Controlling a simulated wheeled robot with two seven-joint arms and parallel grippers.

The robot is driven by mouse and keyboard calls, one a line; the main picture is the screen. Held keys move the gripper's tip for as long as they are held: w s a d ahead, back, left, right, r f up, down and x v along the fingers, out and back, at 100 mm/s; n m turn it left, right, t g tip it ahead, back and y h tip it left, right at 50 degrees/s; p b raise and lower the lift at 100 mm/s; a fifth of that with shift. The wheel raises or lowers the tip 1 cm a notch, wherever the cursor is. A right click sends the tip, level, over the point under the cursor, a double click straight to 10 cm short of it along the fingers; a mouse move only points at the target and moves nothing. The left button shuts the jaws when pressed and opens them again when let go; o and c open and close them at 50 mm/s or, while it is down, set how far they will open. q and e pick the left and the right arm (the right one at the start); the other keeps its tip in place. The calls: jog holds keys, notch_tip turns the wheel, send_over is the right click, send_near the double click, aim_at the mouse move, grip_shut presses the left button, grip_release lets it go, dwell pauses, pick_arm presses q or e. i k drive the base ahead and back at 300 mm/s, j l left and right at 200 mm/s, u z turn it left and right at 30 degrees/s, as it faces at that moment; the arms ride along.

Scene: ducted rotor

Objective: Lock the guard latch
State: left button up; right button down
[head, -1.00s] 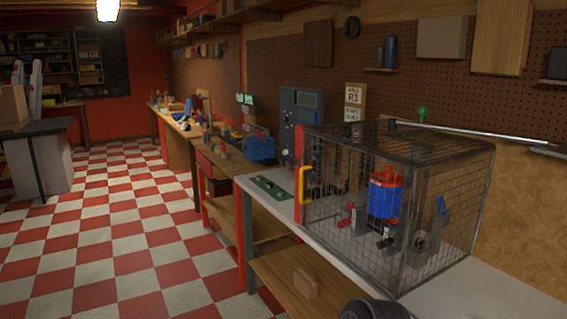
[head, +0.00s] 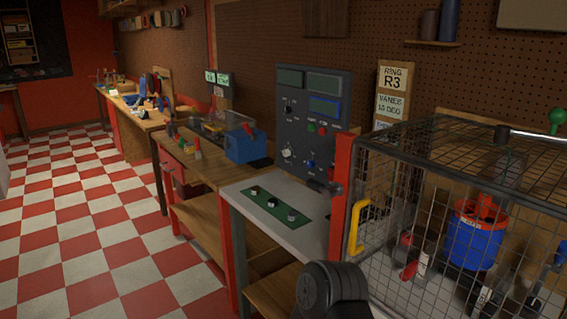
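The wire-mesh guard cage (head: 458,140) stands on the light bench at the right and runs out of the picture. Its front has a red upright post (head: 341,200) and a yellow handle (head: 357,228). A small dark fitting (head: 333,187) sits by the post; I cannot tell whether it is the latch or how it is set. Inside, behind the mesh, is a blue and red ducted rotor (head: 475,235). A dark rounded link of my own arm shows at the bottom centre, in front of the bench. Neither gripper's fingers are in view.
A green mat (head: 273,204) with small parts lies on the bench left of the cage. A grey control panel (head: 310,120) and a sign board (head: 391,95) stand behind. A blue box (head: 246,145) sits on the wooden bench. The checkered floor at left is clear.

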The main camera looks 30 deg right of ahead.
aim_at(328, 193)
jog(key=i, duration=3.65)
jog(key=z, duration=5)
